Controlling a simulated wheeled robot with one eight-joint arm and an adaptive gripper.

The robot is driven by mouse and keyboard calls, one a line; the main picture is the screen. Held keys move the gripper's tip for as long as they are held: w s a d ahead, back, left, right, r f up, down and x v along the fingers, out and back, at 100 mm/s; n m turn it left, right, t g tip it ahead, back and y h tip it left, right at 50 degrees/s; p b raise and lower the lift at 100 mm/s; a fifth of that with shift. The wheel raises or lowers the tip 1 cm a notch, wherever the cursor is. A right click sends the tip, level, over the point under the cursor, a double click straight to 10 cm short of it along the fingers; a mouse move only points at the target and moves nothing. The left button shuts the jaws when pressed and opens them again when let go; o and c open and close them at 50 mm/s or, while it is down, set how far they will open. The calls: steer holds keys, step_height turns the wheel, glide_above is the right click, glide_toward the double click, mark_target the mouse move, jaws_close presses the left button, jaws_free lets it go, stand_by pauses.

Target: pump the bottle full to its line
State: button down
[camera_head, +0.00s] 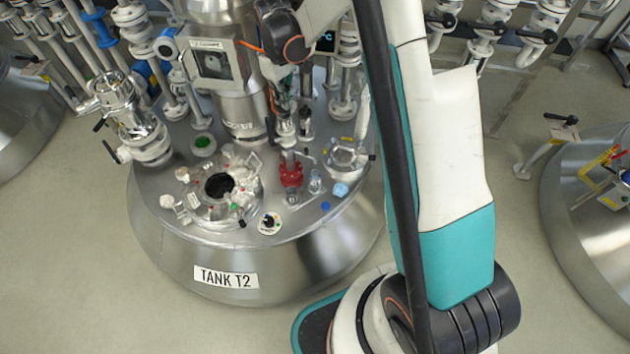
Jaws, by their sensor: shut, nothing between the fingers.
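Tank T2 (255,250) is a round steel vessel in the middle of the view. A small clear bottle (315,182) stands on its lid, right of a red fitting (291,172) that may be the pump. The bottle's line and liquid level are too small to make out. My gripper (288,150) points down from above and its tips are just over the red fitting. It is shut and empty. I cannot tell whether it touches the fitting.
An open dark port (219,186) with clamps is left of the fitting. A light blue item (340,189) lies to the right. A glass-lidded port (345,156) and a tall steel drive (240,100) crowd the space.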

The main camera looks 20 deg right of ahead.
steer(key=shift+r+p, duration=1.4)
steer(key=shift+r, duration=1.1)
steer(key=shift+r, duration=0.1)
step_height(320, 180, up, 6)
steer(key=p, duration=0.3)
steer(key=shift+p, duration=0.35)
